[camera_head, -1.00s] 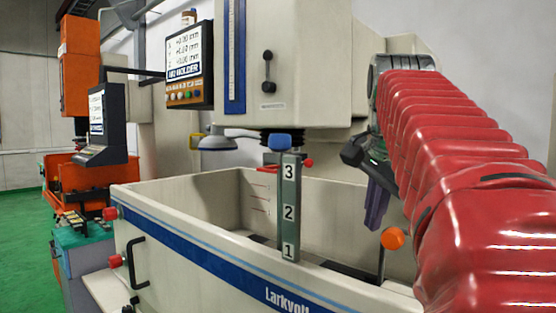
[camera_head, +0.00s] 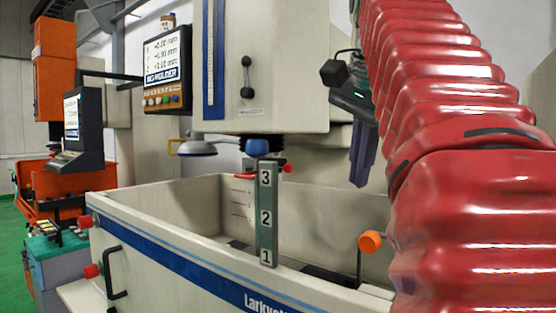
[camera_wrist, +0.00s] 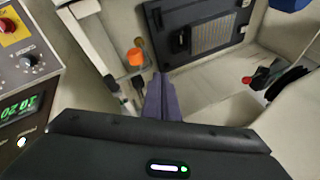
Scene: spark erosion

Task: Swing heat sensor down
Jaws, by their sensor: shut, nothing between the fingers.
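No part is labelled as the heat sensor, and I cannot tell for sure which part it is. An orange knob (camera_head: 370,242) sits on top of a thin upright rod at the right of the machine's tank (camera_head: 180,258); the knob also shows in the wrist view (camera_wrist: 136,57). A grey domed head (camera_head: 195,149) with a yellow bracket hangs left of the machine head. My gripper (camera_head: 360,184) has purple fingers, closed together and empty, pointing down above the orange knob and apart from it. In the wrist view the fingers (camera_wrist: 162,78) are just right of the knob.
The machine head (camera_head: 262,70) overhangs the tank. The wrist view shows a control panel (camera_wrist: 25,75) at the left and a vented dark panel (camera_wrist: 205,40).

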